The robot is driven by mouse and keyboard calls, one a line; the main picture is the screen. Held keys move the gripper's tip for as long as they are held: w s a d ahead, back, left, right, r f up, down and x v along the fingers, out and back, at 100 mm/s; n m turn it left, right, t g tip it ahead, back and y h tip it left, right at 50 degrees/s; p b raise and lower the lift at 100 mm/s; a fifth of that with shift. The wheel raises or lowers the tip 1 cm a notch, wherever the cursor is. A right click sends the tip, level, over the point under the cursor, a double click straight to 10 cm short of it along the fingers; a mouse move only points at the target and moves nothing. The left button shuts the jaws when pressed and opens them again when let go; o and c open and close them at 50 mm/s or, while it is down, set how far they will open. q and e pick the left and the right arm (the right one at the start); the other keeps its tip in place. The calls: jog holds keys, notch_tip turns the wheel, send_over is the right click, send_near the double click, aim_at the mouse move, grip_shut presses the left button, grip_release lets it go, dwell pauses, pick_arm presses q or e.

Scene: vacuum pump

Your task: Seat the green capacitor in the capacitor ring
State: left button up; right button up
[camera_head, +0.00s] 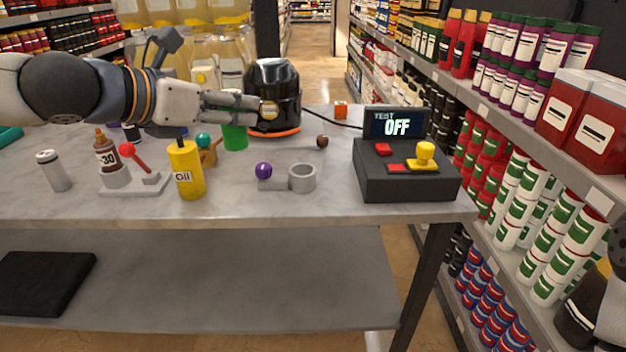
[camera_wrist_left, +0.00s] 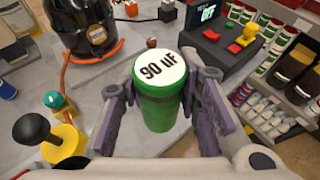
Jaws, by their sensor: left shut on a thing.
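The green capacitor (camera_head: 235,137) is upright in my left gripper (camera_head: 252,105), with its lower part showing below the fingers. In the left wrist view, the capacitor (camera_wrist_left: 158,95) has a white top reading "90 uF" and sits between the two purple-grey fingers of the left gripper (camera_wrist_left: 163,88), which are shut on it. The grey capacitor ring (camera_head: 302,178) is on the tabletop, nearer the front edge and to the right of the capacitor, with a purple ball (camera_head: 264,170) on its arm. I cannot make out the ring in the wrist view. My right gripper is out of view.
A black pump (camera_head: 273,92) with an orange base stands behind the capacitor. The tabletop (camera_head: 335,190) between ring and box is clear.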

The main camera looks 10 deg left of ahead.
pick_arm(q)
jog(key=w+d+f+b, duration=0.1)
jog(key=w+d+f, duration=0.1)
jog(key=w+f, duration=0.1)
jog(key=w+d+f+b, duration=0.1)
jog(key=w+d+f, duration=0.2)
jog(key=f, duration=0.3)
jog(key=w+d+f+b, duration=0.1)
jog(key=w+d+f, duration=0.1)
jog(key=w+f, duration=0.2)
jog(key=shift+x, duration=0.85)
jog(key=shift+r, duration=0.35)
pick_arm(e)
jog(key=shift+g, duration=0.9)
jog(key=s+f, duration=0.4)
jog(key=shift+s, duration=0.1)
pick_arm(q)
jog(key=shift+f, duration=0.3)
jog(key=o, duration=1.2)
jog(key=shift+r, duration=0.1)
jog(key=shift+c, duration=0.2)
jog(key=shift+o, duration=0.2)
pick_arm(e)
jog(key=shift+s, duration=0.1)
